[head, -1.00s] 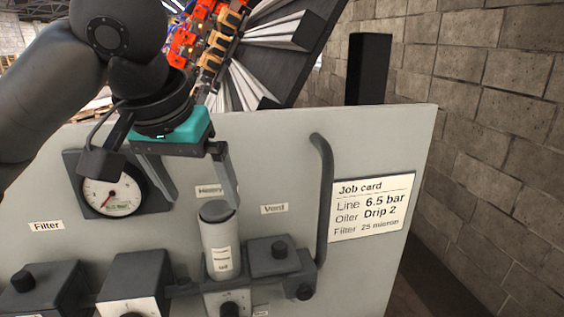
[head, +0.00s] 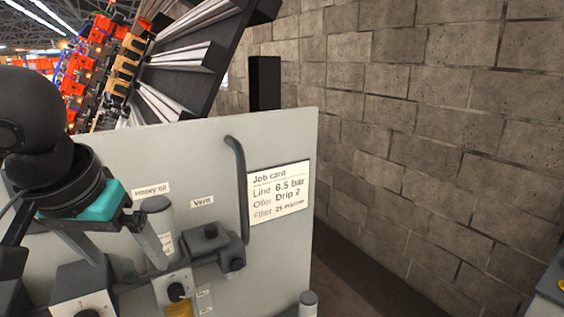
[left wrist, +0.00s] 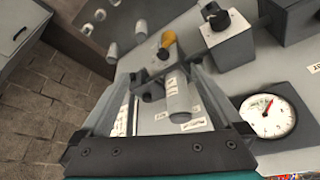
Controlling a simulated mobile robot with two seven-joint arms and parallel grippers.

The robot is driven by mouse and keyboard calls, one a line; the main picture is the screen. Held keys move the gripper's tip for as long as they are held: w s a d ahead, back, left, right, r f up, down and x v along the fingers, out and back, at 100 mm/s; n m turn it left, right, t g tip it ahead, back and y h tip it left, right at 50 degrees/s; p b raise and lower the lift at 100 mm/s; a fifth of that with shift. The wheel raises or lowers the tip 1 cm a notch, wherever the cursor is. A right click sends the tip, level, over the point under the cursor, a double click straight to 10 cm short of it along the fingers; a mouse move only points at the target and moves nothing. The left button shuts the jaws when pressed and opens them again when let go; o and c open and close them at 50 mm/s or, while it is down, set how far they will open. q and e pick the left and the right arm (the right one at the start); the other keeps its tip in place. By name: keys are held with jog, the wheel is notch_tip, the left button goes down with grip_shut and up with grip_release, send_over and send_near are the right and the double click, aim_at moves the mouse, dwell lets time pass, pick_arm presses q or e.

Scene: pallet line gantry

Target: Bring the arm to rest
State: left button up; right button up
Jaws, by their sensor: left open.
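My left gripper (head: 128,260), with a teal body and two grey fingers, hangs in front of the grey panel (head: 290,140) at the left of the head view. It is open, with nothing seen between its fingers. A pale cylinder (head: 158,218) with a dark cap stands on the panel just beside its right finger; I cannot tell whether they touch. In the left wrist view both fingers (left wrist: 160,78) are spread apart, and the cylinder (left wrist: 178,98) shows beyond and between them. My right gripper is in neither view.
The panel carries a job card (head: 279,190), a curved dark handle (head: 240,185), dark valve blocks (head: 210,238) and a round gauge (left wrist: 268,115). A yellow part (head: 179,309) is low on it. A block wall (head: 440,130) stands right, with open floor between.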

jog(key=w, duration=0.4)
pick_arm(q)
jog(key=s+d+f+m+h, duration=0.1)
jog(key=d+f+m+h, duration=0.1)
jog(key=d+f, duration=0.6)
jog(key=s+d+f+m+h, duration=0.1)
jog(key=d+f+m+h, duration=0.15)
jog(key=f, duration=0.95)
jog(key=s+a+f+n+g+y, duration=0.1)
jog(key=s+a+f+n+y, duration=0.4)
jog(key=s+f, duration=0.85)
notch_tip(320, 180, down, 32)
jog(key=s+a+m+g+b, duration=0.1)
jog(key=s+a+m+b, duration=0.15)
jog(key=b, duration=0.85)
jog(key=s+a+f+b, duration=0.1)
jog(key=s+f+b, duration=0.4)
jog(key=f, duration=0.7)
jog(key=s+f+g+b, duration=0.1)
jog(key=s+f+b, duration=0.4)
jog(key=s+f, duration=0.5)
notch_tip(320, 180, down, 2)
jog(key=shift+s+a+f+g+h, duration=0.15)
jog(key=shift+a+g+h, duration=0.15)
jog(key=shift+a+h, duration=0.05)
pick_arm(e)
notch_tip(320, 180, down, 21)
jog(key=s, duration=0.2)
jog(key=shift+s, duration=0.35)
